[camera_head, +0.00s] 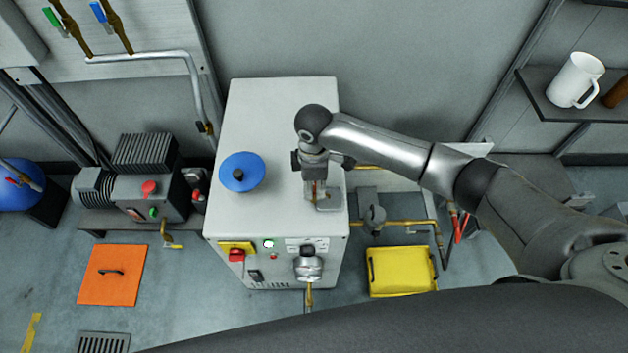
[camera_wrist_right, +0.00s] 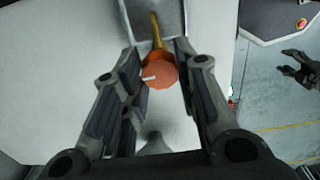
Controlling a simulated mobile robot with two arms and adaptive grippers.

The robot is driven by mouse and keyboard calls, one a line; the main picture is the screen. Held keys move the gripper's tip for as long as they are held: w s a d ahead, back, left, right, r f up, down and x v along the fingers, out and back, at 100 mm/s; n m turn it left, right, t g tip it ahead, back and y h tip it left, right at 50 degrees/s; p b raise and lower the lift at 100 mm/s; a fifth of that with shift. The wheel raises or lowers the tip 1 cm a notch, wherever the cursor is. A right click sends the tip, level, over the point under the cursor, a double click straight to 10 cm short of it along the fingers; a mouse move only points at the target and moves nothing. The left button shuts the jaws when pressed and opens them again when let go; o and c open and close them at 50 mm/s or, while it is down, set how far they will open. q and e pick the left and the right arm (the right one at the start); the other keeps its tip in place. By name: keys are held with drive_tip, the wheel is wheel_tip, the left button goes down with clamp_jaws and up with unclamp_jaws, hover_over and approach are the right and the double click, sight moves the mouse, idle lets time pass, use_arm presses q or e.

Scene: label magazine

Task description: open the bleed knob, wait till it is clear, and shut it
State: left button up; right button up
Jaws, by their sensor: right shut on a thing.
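The bleed knob (camera_wrist_right: 160,71) is a round orange-red knob with a white mark pointing left, seen in the right wrist view. It sits at the end of a short brass pipe (camera_wrist_right: 155,30) over a recessed metal tray (camera_head: 328,203) on the white cabinet's top. My right gripper (camera_head: 315,185) reaches down there from above, its fingers closed on the knob's sides; the wrist view shows it close up (camera_wrist_right: 160,75). The head view hides most of the knob behind the gripper. I cannot make out any fluid. My left gripper (camera_wrist_right: 298,67) shows small at the wrist view's right edge, fingers apart.
The white cabinet (camera_head: 275,110) carries a blue round cap (camera_head: 241,172) left of the tray and a red switch (camera_head: 236,255) on its front. A yellow container (camera_head: 401,271) lies on the floor at right. A white mug (camera_head: 576,80) stands on the right shelf.

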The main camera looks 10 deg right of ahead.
sight(314, 187)
idle(0.3)
drive_tip(key=o, duration=1.1)
drive_tip(key=shift+c, duration=0.2)
drive_tip(key=shift+r, duration=0.1)
wheel_tip(314, 187, up, 12)
